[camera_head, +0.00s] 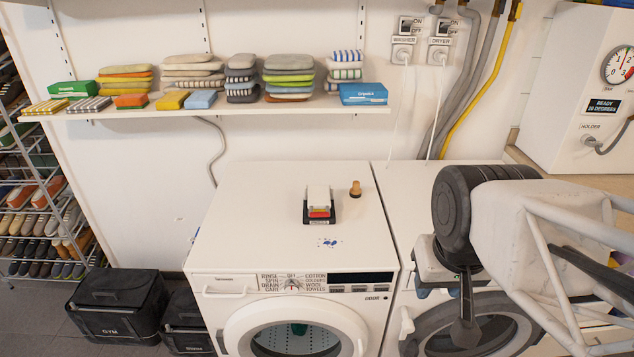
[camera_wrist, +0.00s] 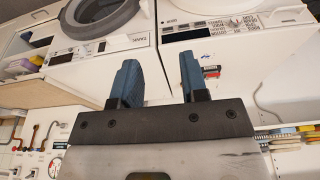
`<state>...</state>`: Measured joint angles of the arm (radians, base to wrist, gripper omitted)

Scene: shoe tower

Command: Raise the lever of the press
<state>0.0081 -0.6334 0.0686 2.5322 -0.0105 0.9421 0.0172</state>
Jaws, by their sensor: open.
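No press with a lever can be made out for sure in either view. The nearest candidate is a white unit (camera_head: 565,80) with a round gauge (camera_head: 618,65), a "READY 20 DEGREES" display and a "HOLDER" label, cut off at the upper right of the head view; no lever shows on it. My gripper (camera_head: 438,292) is at the front of the dryer, partly hidden by my arm. In the wrist view my gripper (camera_wrist: 160,82) has its two blue fingers wide apart with nothing between them.
A washer (camera_head: 255,220) carries a small dark stand (camera_head: 319,218) with coloured layers and a wooden knob (camera_head: 355,188). The dryer (camera_head: 400,185) stands to its right. A wall shelf (camera_head: 230,107) holds folded cloths.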

